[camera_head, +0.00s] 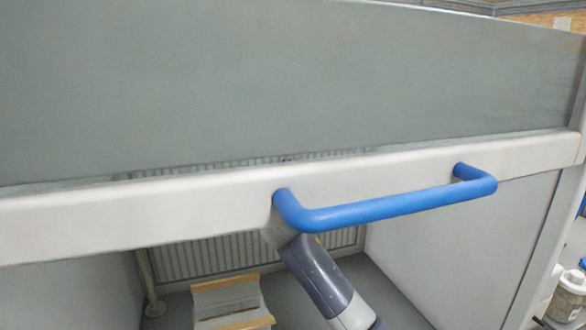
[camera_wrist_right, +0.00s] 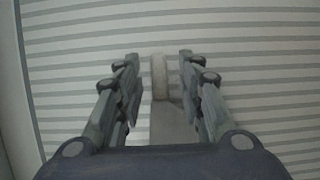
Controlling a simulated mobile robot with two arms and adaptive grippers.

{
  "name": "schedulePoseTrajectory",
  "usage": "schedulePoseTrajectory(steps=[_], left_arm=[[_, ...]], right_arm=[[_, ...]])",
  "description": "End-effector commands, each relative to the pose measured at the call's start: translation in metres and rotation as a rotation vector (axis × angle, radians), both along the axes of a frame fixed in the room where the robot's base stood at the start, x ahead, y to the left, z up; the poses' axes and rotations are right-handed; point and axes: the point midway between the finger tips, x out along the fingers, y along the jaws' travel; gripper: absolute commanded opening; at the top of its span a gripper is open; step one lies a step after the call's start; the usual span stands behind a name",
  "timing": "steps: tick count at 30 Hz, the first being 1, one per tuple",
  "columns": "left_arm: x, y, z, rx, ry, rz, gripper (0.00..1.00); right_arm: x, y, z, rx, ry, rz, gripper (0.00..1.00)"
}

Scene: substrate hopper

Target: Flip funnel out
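A light box-like piece with tan edges (camera_head: 228,301) sits low inside the cabinet in the head view; I cannot tell whether it is the funnel. My right arm reaches up under the white front bar, and its gripper is mostly hidden behind the bar there. In the right wrist view my right gripper (camera_wrist_right: 158,60) is open, its two fingers apart. A pale upright post (camera_wrist_right: 160,78) shows between the fingers, above a grey block (camera_wrist_right: 172,125). I see no grip on either, and cannot tell how far off they are. My left gripper is out of view.
A white front bar (camera_head: 120,215) with a blue handle (camera_head: 395,206) crosses above my right arm, below a large grey panel (camera_head: 280,80). A ribbed back wall (camera_head: 205,258) and pale side walls (camera_head: 465,245) enclose the space. White containers (camera_head: 567,297) stand outside at right.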

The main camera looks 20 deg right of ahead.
Motion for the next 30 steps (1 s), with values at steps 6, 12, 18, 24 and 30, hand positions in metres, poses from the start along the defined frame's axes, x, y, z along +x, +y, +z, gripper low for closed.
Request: schedulePoseTrajectory(steps=[6, 12, 18, 24, 30], left_arm=[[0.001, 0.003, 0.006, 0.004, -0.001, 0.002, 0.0], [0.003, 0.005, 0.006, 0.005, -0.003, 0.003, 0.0], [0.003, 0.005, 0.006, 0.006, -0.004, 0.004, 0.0], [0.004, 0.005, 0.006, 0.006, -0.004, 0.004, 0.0], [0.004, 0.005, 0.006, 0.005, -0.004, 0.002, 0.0]], right_arm=[[0.019, -0.007, 0.001, 0.0, 0.0, -0.001, 0.35], [0.024, -0.009, 0.0, 0.0, 0.0, 0.0, 0.35], [0.024, -0.009, 0.0, 0.0, 0.0, 0.0, 0.35], [0.023, -0.009, 0.0, 0.0, 0.0, 0.0, 0.0], [0.023, -0.009, -0.001, 0.0, 0.001, -0.001, 0.0]])
